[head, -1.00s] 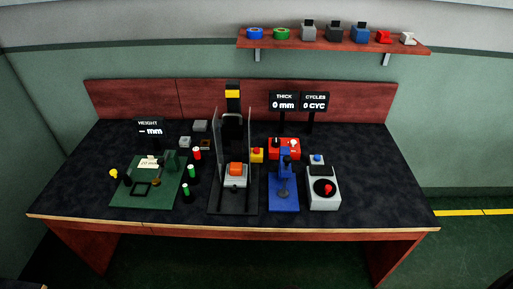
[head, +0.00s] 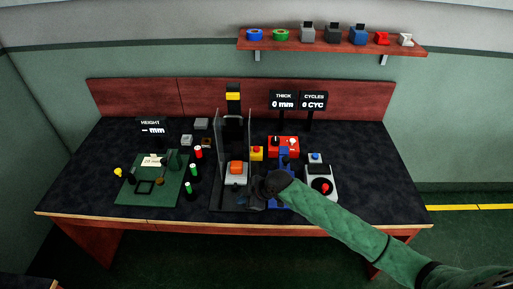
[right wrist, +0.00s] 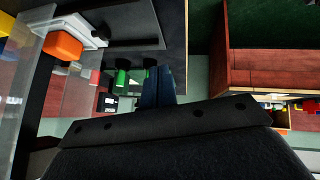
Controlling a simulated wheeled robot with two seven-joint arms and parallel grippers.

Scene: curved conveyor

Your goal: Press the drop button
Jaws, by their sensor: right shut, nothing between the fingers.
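The drop rig stands mid-table with a dark base, upright side panels and an orange block (head: 236,168) on a light holder. The orange block also shows in the right wrist view (right wrist: 62,46), at the upper left. A yellow box (head: 257,153) with a red top stands just right of the rig. No label shows which control is the drop button. My right gripper (head: 262,189) is shut and empty, in front of the rig's right side, apart from the orange block. It partly hides the blue press (head: 284,158). My left gripper is out of view.
A red control box (head: 274,146) stands behind the press. A grey box with a red knob (head: 320,185) and a blue button (head: 316,156) are to the right. A green mat (head: 133,192) and several cylinders lie left.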

